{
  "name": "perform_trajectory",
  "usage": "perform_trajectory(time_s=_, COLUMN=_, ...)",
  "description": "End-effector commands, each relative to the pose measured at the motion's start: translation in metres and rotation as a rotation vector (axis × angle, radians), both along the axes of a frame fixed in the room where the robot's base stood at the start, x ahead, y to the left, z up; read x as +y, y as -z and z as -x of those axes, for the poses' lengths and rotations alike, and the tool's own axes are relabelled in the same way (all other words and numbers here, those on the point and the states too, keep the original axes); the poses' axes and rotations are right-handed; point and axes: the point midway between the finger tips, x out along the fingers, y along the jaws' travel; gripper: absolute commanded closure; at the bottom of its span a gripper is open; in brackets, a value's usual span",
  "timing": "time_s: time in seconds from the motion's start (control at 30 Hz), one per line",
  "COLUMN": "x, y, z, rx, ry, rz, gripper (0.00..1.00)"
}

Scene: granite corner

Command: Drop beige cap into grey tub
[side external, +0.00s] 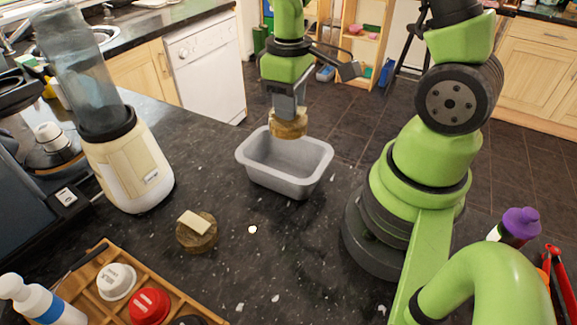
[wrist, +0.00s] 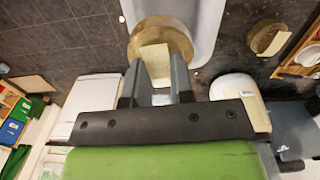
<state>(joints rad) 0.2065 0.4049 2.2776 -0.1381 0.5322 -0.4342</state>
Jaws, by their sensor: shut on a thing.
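The grey tub (side external: 283,180) is an open rectangular container standing on the dark counter; its pale inside also shows in the wrist view (wrist: 207,28). My gripper (side external: 288,106) points down and is shut on the beige cap (side external: 288,126), a round, wood-brown piece. In the wrist view my gripper (wrist: 157,72) has its fingers on the beige block on top of the cap (wrist: 177,38). The cap is in the air over the tub's far side and hides part of its far rim. The exact height between them is hard to tell.
A similar brown round piece with a beige block (side external: 197,233) sits on the counter left of the tub. A blender (side external: 128,165) stands at the left. A wooden tray (side external: 108,255) with white and red caps is at the front left. The counter in front of the tub is mostly clear.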

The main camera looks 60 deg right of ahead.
Motion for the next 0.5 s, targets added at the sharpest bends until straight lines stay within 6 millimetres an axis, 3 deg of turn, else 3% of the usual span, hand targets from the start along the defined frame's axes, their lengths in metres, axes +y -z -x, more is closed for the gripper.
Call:
perform_trajectory(time_s=0.4, x=0.0002, y=0.0093, z=0.0003, rx=-0.001, ry=-0.001, rz=0.0, gripper=1.0)
perform_trajectory(time_s=0.43, x=0.0002, y=0.0093, z=0.0003, rx=-0.001, ry=-0.001, rz=0.001, gripper=0.76)
perform_trajectory(time_s=0.5, x=0.0002, y=0.0092, z=0.0002, rx=-0.001, ry=-0.001, rz=0.001, gripper=0.59)
